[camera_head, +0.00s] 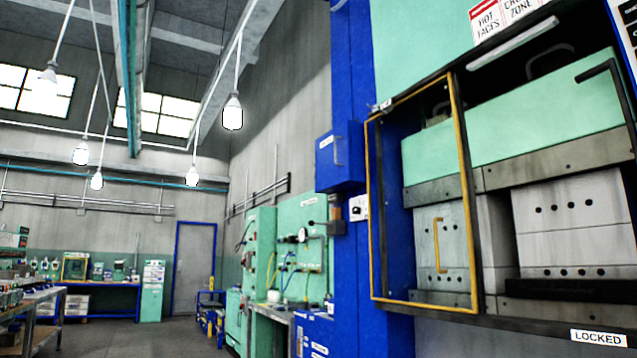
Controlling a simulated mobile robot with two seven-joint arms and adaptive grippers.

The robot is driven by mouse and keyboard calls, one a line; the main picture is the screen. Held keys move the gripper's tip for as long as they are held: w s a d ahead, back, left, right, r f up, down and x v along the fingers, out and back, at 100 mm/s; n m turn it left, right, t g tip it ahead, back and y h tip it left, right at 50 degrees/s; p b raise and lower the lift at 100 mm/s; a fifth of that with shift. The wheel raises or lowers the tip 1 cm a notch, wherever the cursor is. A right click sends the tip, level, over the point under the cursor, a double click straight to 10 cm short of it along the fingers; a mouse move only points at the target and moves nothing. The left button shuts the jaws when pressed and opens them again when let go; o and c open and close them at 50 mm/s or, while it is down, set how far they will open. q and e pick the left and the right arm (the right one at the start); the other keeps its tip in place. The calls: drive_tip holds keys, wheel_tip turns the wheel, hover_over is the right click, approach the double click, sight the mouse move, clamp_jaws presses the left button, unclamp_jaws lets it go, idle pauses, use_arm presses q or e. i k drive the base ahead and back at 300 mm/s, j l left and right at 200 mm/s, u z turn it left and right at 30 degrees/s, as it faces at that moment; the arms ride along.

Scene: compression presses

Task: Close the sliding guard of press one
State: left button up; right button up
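The sliding guard (465,190) is a yellow-framed, see-through panel on the blue and green press (545,130) at the right. It stands over the left part of the press opening, and the right part of the opening is uncovered. A yellow upright handle (440,245) shows within the guard frame. Behind it are green and grey press blocks with rows of dark holes. The press's right side is cut off by the picture edge, and I see no number on it. Neither of my grippers is in view.
A "LOCKED" label (599,338) is below the opening. A blue box (339,158) juts from the blue column left of the guard. A green cabinet with hoses (298,235) stands farther left. Open floor (170,338) lies at the lower left, before a grey door (194,268).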

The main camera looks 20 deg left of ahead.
sight(470, 244)
drive_tip(key=u, duration=0.35)
drive_tip(key=i+j, duration=0.3)
drive_tip(key=j, duration=0.2)
drive_tip(key=i+j, duration=0.3)
drive_tip(key=j, duration=0.2)
drive_tip(key=i+j, duration=0.3)
drive_tip(key=j, duration=0.2)
drive_tip(key=i+j+u, duration=0.1)
drive_tip(key=i+j, duration=0.2)
drive_tip(key=j, duration=0.2)
drive_tip(key=i+j, duration=0.35)
drive_tip(key=j, duration=0.1)
